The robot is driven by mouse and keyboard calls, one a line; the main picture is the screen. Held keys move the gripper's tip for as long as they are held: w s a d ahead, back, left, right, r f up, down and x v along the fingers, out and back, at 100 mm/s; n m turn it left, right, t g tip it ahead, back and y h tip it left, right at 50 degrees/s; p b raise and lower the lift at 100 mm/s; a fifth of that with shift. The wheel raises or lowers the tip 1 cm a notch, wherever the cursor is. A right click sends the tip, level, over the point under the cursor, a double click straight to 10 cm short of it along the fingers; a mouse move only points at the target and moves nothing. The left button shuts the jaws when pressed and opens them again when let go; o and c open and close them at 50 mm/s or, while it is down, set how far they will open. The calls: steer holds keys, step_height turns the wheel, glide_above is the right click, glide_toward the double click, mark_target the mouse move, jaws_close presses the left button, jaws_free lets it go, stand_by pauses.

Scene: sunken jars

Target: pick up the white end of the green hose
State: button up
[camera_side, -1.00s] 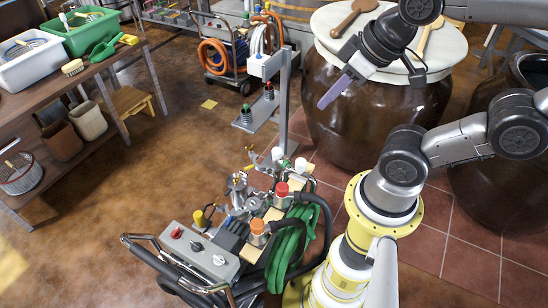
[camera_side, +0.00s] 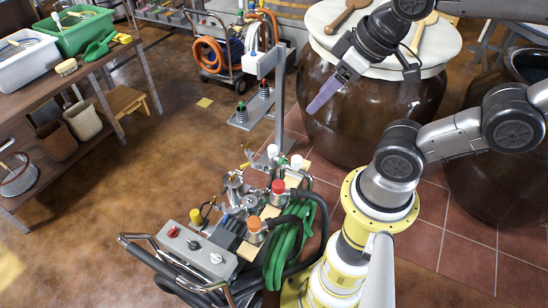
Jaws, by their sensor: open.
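The green hose (camera_side: 284,250) hangs in a coil on the right side of a wheeled cart. White caps stand at the cart's far end, one (camera_side: 297,162) on the right and one (camera_side: 272,151) on the left. I cannot tell which, if either, is the white end of the green hose. My gripper (camera_side: 318,101) is up at the right, dark with a purple finger pointing down and left. It is open and empty, well above and beyond the hose, in front of the big brown jar. Its second finger is not clearly seen.
The cart (camera_side: 190,250) also carries an orange cap (camera_side: 254,226), a red cap (camera_side: 278,187) and metal fittings. A grey post (camera_side: 280,95) rises between cart and jar. The big jar (camera_side: 350,125) has a pale lid.

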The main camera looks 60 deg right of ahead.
steer(key=shift+o, duration=1.2)
steer(key=shift+w, duration=0.1)
